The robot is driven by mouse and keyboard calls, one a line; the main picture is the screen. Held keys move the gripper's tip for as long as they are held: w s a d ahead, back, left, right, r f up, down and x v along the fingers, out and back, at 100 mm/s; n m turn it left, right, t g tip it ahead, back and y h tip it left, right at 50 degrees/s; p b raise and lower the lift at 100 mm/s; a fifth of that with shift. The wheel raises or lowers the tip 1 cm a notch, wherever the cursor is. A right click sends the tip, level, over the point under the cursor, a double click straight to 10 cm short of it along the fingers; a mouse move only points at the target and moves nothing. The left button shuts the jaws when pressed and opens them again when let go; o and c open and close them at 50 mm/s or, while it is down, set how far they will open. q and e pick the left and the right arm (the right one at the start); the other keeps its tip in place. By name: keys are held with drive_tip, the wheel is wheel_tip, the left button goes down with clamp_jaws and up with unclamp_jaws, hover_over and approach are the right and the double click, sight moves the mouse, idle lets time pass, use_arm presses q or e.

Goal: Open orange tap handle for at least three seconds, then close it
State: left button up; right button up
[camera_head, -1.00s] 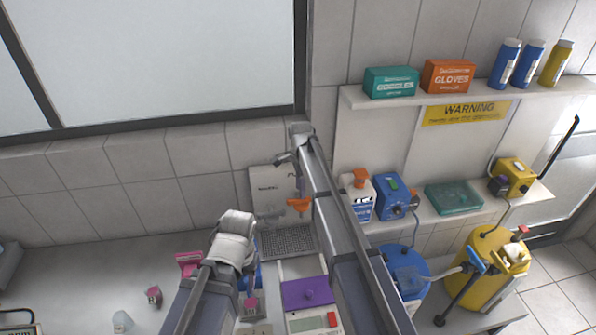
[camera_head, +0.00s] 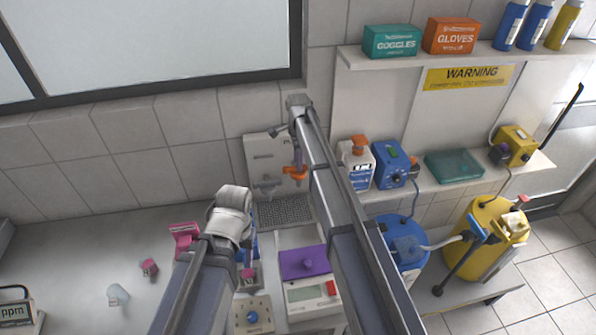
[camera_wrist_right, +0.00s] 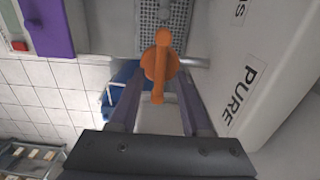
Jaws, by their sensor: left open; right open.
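The orange tap handle (camera_head: 294,173) is on the front of the pale wall-mounted dispenser (camera_head: 257,150), above a grey drip grate (camera_head: 284,212). In the right wrist view, the handle (camera_wrist_right: 160,65) stands lengthwise between the fingers of my right gripper (camera_wrist_right: 160,90). These fingers are open, with a gap visible beside the handle; contact cannot be told. A metal spout (camera_wrist_right: 196,62) is beside the handle. In the head view, my right gripper (camera_head: 299,157) is at the handle, partly hidden by its arm. My left gripper (camera_head: 243,238) is low over the counter, its fingers mostly hidden by its wrist.
A scale with a purple lid (camera_head: 303,262) stands below the grate. A pink rack (camera_head: 185,238) is left of my left wrist. A white bottle (camera_head: 356,165) and blue pump (camera_head: 393,165) stand right of my right arm. The left counter has bare room.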

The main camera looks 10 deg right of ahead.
wheel_tip(320, 180, down, 2)
drive_tip(key=shift+b, duration=0.55)
drive_tip(key=shift+c, duration=0.3)
clamp_jaws()
